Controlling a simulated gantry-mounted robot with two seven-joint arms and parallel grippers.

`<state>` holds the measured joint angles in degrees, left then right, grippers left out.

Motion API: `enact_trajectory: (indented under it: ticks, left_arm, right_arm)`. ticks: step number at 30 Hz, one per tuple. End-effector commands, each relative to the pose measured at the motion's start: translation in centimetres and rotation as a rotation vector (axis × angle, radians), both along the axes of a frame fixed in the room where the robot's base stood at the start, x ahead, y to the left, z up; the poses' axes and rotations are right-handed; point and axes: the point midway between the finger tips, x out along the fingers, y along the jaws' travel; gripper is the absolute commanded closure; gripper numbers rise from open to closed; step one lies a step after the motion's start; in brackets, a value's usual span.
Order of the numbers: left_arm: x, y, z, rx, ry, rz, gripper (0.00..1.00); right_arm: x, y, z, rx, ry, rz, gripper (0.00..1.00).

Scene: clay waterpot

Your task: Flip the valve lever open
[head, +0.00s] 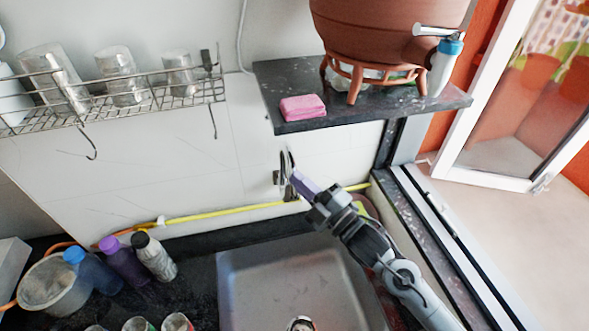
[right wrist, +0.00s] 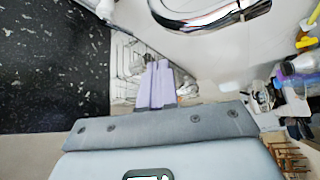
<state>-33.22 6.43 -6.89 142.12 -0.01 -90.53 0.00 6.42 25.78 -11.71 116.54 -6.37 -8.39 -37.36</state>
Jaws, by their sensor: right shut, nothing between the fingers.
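A metal wall fitting (head: 283,172) with a thin upright lever-like part is on the white wall below the black shelf; which part of it is the valve lever I cannot tell. My right gripper (head: 301,184) is shut and empty, with its purple fingers close beside the fitting in the head view; whether they touch is unclear. In the right wrist view the purple fingers (right wrist: 160,85) are together, and a curved chrome part (right wrist: 212,18) shows beyond them at the top, apart from the fingertips in the picture. My left gripper is not in view.
The black shelf (head: 350,112) above carries a clay pot (head: 380,28) on a stand, a pink sponge (head: 302,107) and a blue-capped bottle (head: 441,66). A yellow hose (head: 225,215) runs along the wall. The sink (head: 265,275) lies below; bottles (head: 124,262) stand at left.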

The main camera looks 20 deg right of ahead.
Motion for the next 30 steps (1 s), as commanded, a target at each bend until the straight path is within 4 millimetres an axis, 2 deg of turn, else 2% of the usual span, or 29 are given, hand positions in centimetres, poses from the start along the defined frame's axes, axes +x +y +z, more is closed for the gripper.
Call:
enact_trajectory:
  ticks: [6, 20, 23, 26, 30]
  left_arm:
    - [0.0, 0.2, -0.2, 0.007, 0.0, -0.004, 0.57]
    - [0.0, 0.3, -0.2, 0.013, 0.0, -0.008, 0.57]
    - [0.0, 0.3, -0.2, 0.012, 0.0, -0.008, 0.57]
    - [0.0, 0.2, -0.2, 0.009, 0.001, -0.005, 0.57]
    - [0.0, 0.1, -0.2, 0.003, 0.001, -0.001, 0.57]
  right_arm:
    - [-0.7, -0.1, -0.4, -0.001, 0.0, 0.0, 1.0]
    - [-0.8, -0.1, -0.7, 0.0, 0.006, 0.0, 1.0]
    - [-1.2, 0.0, -2.3, 0.004, 0.036, 0.001, 1.0]
    - [-2.2, 0.3, -5.4, 0.026, 0.098, -0.001, 1.0]
    - [-5.7, 1.3, -10.1, 0.096, 0.207, -0.007, 1.0]
